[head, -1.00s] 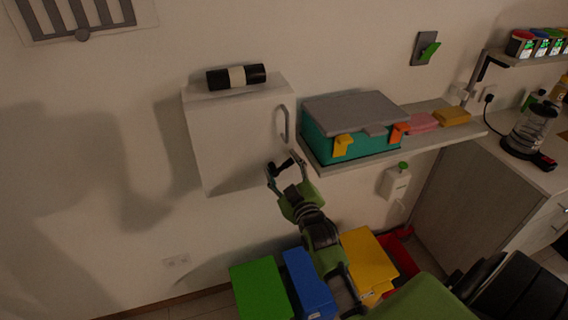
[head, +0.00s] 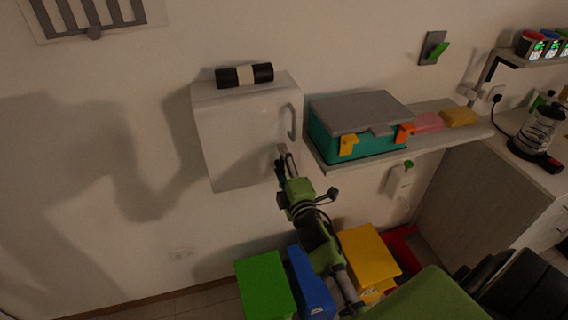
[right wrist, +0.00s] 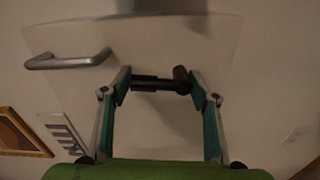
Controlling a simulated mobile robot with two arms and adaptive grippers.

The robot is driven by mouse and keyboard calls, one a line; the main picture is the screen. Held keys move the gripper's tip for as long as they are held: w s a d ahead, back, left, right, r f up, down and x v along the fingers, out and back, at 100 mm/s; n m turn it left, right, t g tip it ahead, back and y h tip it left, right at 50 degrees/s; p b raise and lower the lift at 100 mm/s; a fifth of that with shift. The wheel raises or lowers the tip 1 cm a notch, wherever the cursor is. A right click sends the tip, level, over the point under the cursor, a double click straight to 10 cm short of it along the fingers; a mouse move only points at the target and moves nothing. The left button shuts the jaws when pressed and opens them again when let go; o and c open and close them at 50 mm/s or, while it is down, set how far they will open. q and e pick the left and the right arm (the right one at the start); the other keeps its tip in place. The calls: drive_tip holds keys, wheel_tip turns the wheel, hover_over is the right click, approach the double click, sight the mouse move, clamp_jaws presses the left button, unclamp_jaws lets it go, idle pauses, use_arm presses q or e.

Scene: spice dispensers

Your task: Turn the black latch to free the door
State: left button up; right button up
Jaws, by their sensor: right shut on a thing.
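The white cabinet (head: 235,140) hangs on the wall with its door closed and a grey handle (head: 292,122) on the door's right side. My right gripper (head: 282,152) is at the lower right of the door, seen nearly edge-on. The right wrist view shows the black latch (right wrist: 155,84) lying crosswise between my two fingertips (right wrist: 160,88), with the fingers shut on its ends. The grey handle also shows there (right wrist: 68,62), up and left of the latch. In the head view my gripper mostly hides the latch. My left gripper is not in view.
A black roll with a pale band (head: 245,75) lies on top of the cabinet. A shelf (head: 437,137) with a teal box (head: 325,142) is close to the right. Green (head: 264,285), blue (head: 309,285) and yellow (head: 368,255) bins stand below.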

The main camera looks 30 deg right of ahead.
drive_tip(key=shift+w+a+r+n, duration=0.1)
drive_tip(key=shift+a+r+n, duration=0.15)
drive_tip(key=shift+n, duration=0.55)
drive_tip(key=o, duration=0.9)
drive_tip(key=shift+o, duration=0.8)
drive_tip(key=shift+f, duration=0.1)
drive_tip(key=shift+s+a+f, duration=0.15)
drive_tip(key=shift+s, duration=0.4)
drive_tip(key=v, duration=1.1)
